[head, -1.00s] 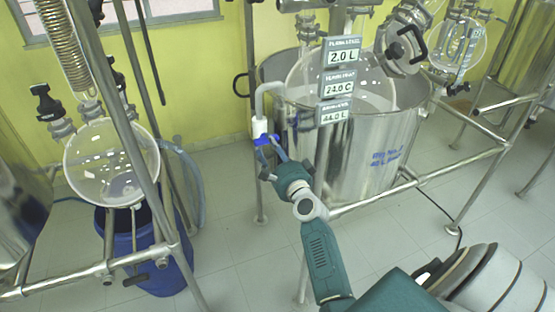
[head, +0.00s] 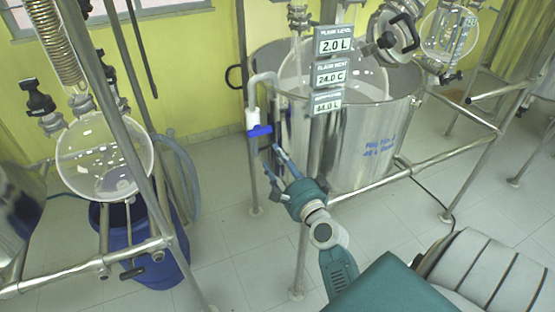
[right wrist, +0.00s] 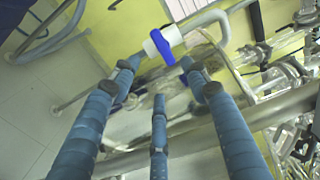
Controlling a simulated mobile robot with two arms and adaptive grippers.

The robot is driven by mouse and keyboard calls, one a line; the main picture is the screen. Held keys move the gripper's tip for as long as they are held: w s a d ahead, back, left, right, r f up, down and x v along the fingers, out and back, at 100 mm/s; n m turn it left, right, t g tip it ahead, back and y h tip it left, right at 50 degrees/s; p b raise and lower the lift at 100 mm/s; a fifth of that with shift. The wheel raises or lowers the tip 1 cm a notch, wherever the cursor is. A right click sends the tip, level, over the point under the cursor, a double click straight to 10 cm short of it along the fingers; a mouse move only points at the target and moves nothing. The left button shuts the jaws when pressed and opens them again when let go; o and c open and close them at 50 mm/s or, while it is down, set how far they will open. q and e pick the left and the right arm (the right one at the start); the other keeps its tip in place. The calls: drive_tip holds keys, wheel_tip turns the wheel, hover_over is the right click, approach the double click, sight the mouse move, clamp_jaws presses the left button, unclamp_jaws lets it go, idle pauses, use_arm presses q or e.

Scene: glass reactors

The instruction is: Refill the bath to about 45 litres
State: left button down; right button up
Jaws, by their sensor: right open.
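The bath (head: 350,145) is a steel tub with blue print on its side and a glass flask inside. A bent pipe (head: 264,77) comes over its left rim, with a white valve body and a blue handle (head: 260,131) lying crosswise. The lowest display (head: 327,106) reads 44.0 L. My right gripper (head: 263,155) is open and empty, just below the handle and apart from it. In the right wrist view the blue handle (right wrist: 163,45) lies beyond the spread fingers (right wrist: 158,75). My left gripper is out of view.
Other displays read 2.0 L (head: 333,44) and 24.0 C (head: 330,77). A steel frame rail (head: 375,184) runs before the bath. At left are a round glass vessel (head: 105,158) and a blue drum (head: 165,262). The floor between is clear.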

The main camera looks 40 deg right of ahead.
sight(261, 135)
drive_tip(key=x, duration=1.2)
drive_tip(key=shift+w+d+p, duration=0.1)
drive_tip(key=shift+d+p, duration=0.05)
drive_tip(key=shift+p, duration=0.25)
drive_tip(key=shift+c, duration=0.3)
clamp_jaws()
